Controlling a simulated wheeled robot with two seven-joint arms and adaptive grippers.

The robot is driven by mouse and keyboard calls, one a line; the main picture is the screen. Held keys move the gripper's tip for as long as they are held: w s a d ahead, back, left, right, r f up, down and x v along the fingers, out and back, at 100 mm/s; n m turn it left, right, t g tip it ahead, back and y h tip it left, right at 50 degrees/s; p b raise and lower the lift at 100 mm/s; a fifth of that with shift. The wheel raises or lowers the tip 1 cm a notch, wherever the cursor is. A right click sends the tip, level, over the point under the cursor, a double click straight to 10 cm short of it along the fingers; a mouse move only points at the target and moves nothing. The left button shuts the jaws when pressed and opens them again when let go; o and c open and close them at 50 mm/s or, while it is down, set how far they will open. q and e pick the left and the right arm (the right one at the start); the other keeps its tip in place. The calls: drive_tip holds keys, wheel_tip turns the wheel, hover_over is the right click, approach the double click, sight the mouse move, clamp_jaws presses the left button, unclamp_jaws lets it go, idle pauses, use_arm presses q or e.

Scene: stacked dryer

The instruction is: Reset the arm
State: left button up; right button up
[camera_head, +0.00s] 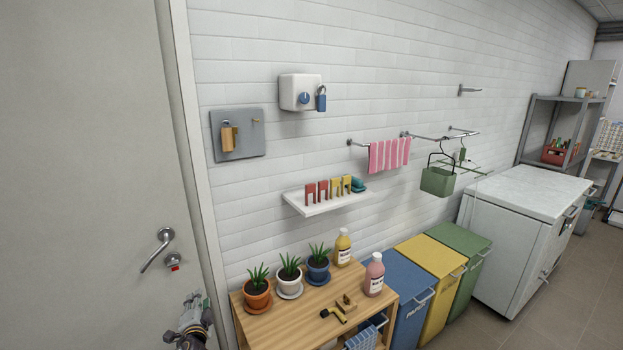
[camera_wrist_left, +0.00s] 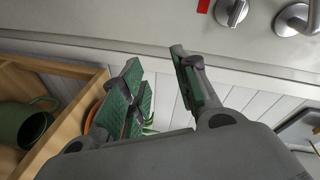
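My left gripper (camera_head: 194,312) shows low at the left in the head view, in front of the door and left of the wooden table. In the left wrist view its two green-padded fingers (camera_wrist_left: 156,60) stand apart with nothing between them, so it is open and empty. The lower part of my left arm is cut off by the bottom edge of the head view. My right arm and gripper do not show in either view.
The grey door (camera_head: 90,130) with its lever handle (camera_head: 157,248) is beside my left gripper. The wooden table (camera_head: 290,325) holds several potted plants and two bottles. Bins (camera_head: 435,258) and a white chest (camera_head: 510,245) line the wall rightward. Floor at right is clear.

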use_arm(q)
drive_tip(key=s+d+f+n+g+h, duration=0.1)
drive_tip(key=s+d+f+h, duration=0.1)
drive_tip(key=f, duration=0.8)
drive_tip(key=s+d+f+n+g+h, duration=0.1)
drive_tip(key=s+d+f+n+g, duration=0.1)
drive_tip(key=f, duration=0.7)
drive_tip(key=s+d+f+n+g+h, duration=0.1)
drive_tip(key=s+f+g, duration=0.1)
drive_tip(key=s+f, duration=0.55)
drive_tip(key=s+d+f+n+g+h, duration=0.15)
drive_tip(key=s+f, duration=0.35)
drive_tip(key=f, duration=0.6)
drive_tip(key=s+f+g, duration=0.2)
drive_tip(key=s+f, duration=0.4)
drive_tip(key=s, duration=0.8)
drive_tip(key=s+f+n+g, duration=0.1)
drive_tip(key=s+f, duration=0.5)
drive_tip(key=s, duration=0.8)
drive_tip(key=s+f+g, duration=0.4)
drive_tip(key=s+f, duration=0.2)
drive_tip(key=s, duration=0.8)
drive_tip(key=shift+s+a+f, duration=0.2)
drive_tip(key=shift+s+f, duration=0.2)
